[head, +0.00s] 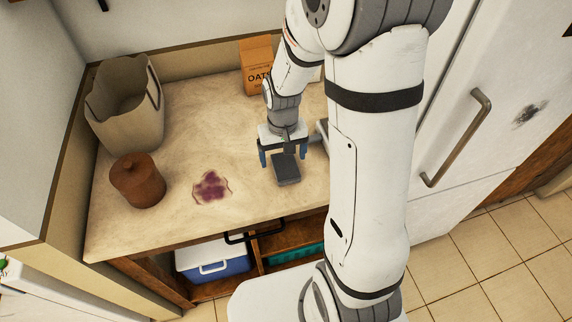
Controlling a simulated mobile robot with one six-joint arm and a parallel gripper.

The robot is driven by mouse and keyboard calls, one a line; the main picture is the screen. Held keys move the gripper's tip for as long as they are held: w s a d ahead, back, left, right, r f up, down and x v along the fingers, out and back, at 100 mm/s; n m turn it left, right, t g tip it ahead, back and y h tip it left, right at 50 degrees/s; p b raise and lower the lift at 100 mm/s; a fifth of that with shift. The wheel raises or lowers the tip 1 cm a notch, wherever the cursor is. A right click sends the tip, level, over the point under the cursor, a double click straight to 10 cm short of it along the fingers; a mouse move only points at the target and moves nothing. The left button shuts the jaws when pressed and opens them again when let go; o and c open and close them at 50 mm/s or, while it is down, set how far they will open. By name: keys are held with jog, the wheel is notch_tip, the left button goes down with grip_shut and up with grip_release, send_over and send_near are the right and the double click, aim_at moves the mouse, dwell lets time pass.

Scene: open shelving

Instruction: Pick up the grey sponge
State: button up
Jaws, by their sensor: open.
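The grey sponge (287,172) is a dark grey block lying on the countertop (190,130), near its front edge. My gripper (284,159) points down just above the sponge's far end, with its blue fingers apart on either side of it. The fingers do not appear to press on the sponge. Whether the fingertips reach down to the counter is hard to tell. The gripper's body hides the far end of the sponge.
A purple stain (212,187) lies left of the sponge. A brown lidded pot (138,181) and a beige bag (125,105) stand further left. An orange oats box (256,65) stands behind. A blue-and-white cooler (213,260) sits below; a white fridge (480,60) is at right.

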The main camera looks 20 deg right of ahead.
aim_at(286, 168)
jog(key=f, duration=0.5)
jog(key=shift+s+d+p, duration=0.1)
jog(key=shift+d+p, duration=0.2)
jog(key=shift+p, duration=0.1)
jog(key=c, duration=1.1)
